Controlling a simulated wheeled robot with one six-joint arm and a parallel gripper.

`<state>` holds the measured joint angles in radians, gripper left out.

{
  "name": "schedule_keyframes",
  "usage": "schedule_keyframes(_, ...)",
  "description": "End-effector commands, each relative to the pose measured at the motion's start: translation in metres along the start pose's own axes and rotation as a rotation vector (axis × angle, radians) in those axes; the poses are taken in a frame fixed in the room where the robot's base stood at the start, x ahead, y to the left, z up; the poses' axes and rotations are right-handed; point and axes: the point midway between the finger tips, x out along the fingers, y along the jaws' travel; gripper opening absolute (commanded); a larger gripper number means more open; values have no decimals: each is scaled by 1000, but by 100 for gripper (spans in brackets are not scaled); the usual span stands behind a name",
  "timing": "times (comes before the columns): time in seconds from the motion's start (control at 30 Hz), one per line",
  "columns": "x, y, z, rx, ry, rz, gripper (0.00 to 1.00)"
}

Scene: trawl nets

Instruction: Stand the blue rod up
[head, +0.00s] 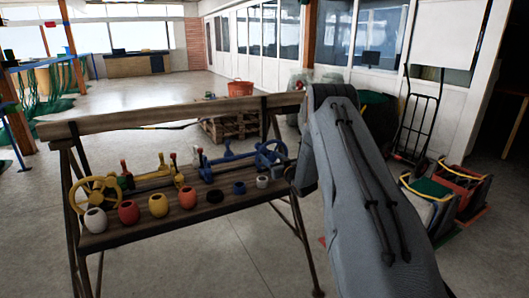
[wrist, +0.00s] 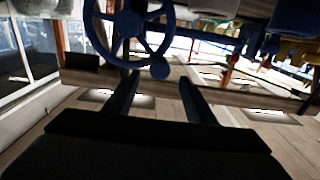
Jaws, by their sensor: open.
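A blue rod (head: 234,157) lies roughly level on the bench, between a blue bracket (head: 206,169) and a blue handwheel (head: 271,153). I cannot tell exactly where the rod ends and the fittings begin. In the wrist view the blue handwheel (wrist: 128,32) is close, with a round blue knob (wrist: 160,68) on its rim, and a blue bar (wrist: 208,31) runs to its right. My gripper (wrist: 158,78) is open, its two dark fingers apart with nothing seen held between them. In the head view my arm's forearm hides the gripper.
The wooden bench (head: 128,235) carries a row of coloured pots, with a white pot (head: 263,181) nearest my arm. A yellow handwheel (head: 95,194) stands at the left end. A raised wooden beam (head: 175,117) spans the back. Crates (head: 462,185) stand on the floor at right.

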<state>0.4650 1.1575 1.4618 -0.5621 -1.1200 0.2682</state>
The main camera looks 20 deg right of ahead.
Motion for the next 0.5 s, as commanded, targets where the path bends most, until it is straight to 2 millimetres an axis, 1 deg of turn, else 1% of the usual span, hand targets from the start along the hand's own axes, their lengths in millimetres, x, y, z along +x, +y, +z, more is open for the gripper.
schedule_keyframes(0.1, 18, -1, 0, 0, 0, -1, 50)
schedule_keyframes(0.3, 46, -1, 0, 0, -1, 0, 50)
schedule_keyframes(0.5, 61, -1, 0, 1, -2, 1, 50)
